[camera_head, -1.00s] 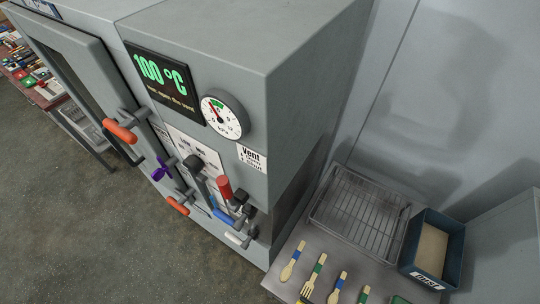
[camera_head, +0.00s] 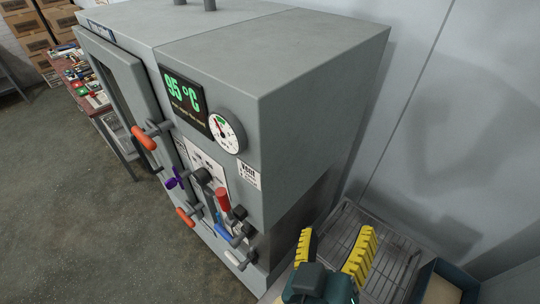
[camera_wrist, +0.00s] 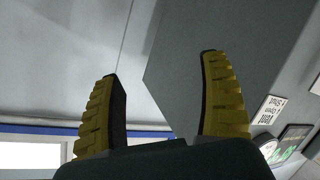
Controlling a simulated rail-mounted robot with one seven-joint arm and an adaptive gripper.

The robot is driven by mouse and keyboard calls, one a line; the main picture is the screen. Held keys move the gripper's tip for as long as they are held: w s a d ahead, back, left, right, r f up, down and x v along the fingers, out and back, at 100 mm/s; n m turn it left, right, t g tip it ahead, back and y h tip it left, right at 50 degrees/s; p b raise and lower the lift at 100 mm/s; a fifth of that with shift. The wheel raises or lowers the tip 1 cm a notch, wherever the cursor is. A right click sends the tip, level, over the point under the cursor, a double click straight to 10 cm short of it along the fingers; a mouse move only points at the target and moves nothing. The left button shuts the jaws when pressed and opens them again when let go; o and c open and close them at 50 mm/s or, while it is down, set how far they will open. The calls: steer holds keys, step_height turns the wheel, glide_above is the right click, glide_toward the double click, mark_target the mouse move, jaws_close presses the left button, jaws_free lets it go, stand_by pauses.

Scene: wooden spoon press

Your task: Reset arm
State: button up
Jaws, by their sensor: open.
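My gripper (camera_head: 335,254) is in the head view at the lower right, with its two yellow ribbed fingers spread apart and nothing between them. It is in front of the wire rack and to the right of the machine's controls. In the wrist view my gripper (camera_wrist: 163,105) also shows open and empty, with a grey wall and a grey panel corner beyond the fingers. The grey press machine (camera_head: 290,50) stands at the centre; its display (camera_head: 184,98) reads 95 °C.
Red, blue, orange and purple handles, such as the red one (camera_head: 222,199), stick out from the machine front. A wire rack (camera_head: 395,262) lies on the table at right, partly hidden by my gripper. A dark bin (camera_head: 450,275) sits beside it. The floor at left is clear.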

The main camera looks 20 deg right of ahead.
steer(key=w+a+r+n+t+y, duration=0.1)
steer(key=w+a+r+t+y, duration=0.1)
steer(key=a+r+t+y, duration=0.45)
steer(key=w+a+r+n+t+y, duration=0.1)
steer(key=w+a+r+t+y, duration=0.2)
steer(key=r, duration=0.7)
step_height(320, 180, up, 17)
steer(key=t+p, duration=0.1)
steer(key=p, duration=1.5)
steer(key=shift+s+a+m+y, duration=0.25)
steer(key=shift+s+m+y, duration=0.05)
steer(key=shift+s+y, duration=0.05)
steer(key=shift+t, duration=0.25)
